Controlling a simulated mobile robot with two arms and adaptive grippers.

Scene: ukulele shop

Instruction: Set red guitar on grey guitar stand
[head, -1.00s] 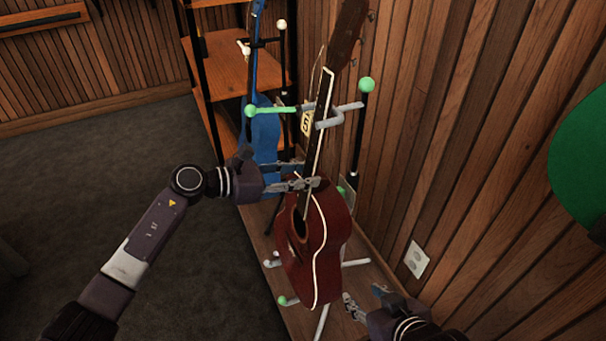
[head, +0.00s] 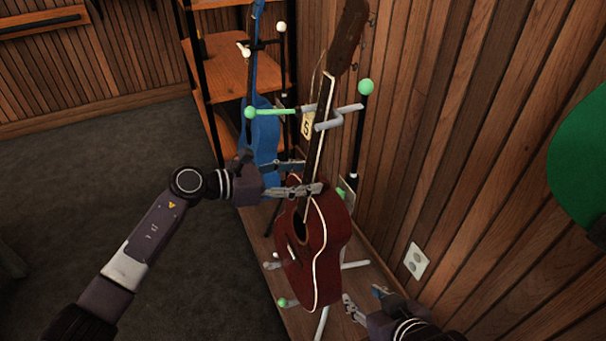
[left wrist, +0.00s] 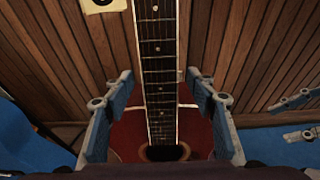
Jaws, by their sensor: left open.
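The red guitar (head: 322,250) is upright in the head view, its dark neck passing beside the yoke of the grey guitar stand (head: 345,113), which has green ends. Its body is low, at the stand's feet; I cannot tell whether it bears on them. My left gripper (head: 309,177) is open around the lower neck. In the left wrist view the neck (left wrist: 158,65) runs between the fingers (left wrist: 158,118), with gaps on both sides. My right gripper (head: 366,298) is open and empty, low beside the guitar body at the right.
A blue guitar (head: 263,135) stands just behind my left gripper, close to it. A wooden shelf (head: 222,75) is behind. The plank wall (head: 450,130) is close on the right, with a green round object (head: 580,155). The dark floor (head: 70,200) is clear at left.

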